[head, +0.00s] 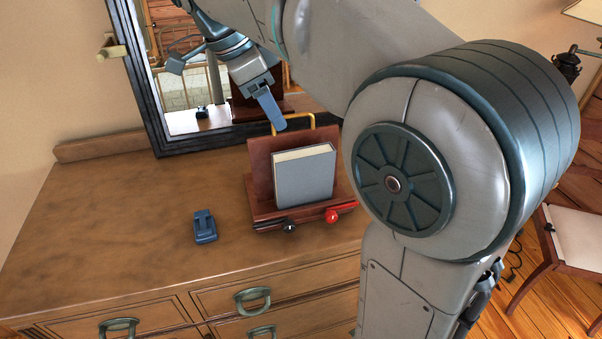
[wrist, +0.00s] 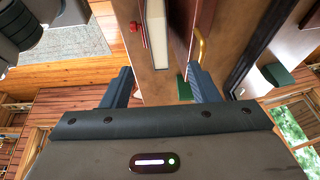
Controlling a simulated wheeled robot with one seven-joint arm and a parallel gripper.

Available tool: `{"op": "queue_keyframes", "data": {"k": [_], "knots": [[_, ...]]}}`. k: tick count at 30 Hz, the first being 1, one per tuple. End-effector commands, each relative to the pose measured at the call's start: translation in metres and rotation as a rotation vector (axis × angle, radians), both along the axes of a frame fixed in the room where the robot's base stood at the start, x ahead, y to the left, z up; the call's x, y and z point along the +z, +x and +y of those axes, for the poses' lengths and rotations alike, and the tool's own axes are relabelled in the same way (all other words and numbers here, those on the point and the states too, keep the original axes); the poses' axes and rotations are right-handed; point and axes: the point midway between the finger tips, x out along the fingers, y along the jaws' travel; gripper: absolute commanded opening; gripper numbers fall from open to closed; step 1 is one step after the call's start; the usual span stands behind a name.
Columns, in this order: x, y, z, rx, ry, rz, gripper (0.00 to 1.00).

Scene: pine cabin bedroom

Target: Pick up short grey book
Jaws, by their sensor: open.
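The short grey book (head: 305,177) stands upright, leaning back slightly, in a dark brown wooden holder (head: 261,165) on the dresser. In the wrist view, the book's pale page edge (wrist: 157,35) shows ahead, between the lines of the two fingers, with the holder's brown panel (wrist: 182,30) to its right. My gripper (head: 272,108) is above and behind the book in the head view, beside the holder's brass handle (head: 308,122). My gripper's fingers (wrist: 163,82) are wide apart with nothing held. One finger is hidden in the head view.
A blue stapler-like object (head: 205,227) lies left of the holder on the dresser (head: 120,220). Black (head: 289,227) and red (head: 332,215) items sit at the holder's front. A dark-framed mirror (head: 150,110) stands behind. The dresser's left side is clear.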

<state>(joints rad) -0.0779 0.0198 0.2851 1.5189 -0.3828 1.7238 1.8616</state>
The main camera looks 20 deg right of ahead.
Motion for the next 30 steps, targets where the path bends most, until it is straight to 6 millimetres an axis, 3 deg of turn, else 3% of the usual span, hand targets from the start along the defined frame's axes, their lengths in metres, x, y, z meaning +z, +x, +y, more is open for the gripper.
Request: {"op": "queue_keyframes", "data": {"k": [9, 17, 25, 30], "knots": [[-0.056, 0.0, -0.022, 0.005, 0.0, 0.003, 0.55], [-0.073, 0.0, -0.032, 0.003, 0.001, 0.002, 0.55], [-0.106, 0.0, -0.053, 0.002, 0.001, 0.003, 0.55], [-0.113, 0.0, -0.055, 0.003, 0.002, 0.0, 0.55]]}}
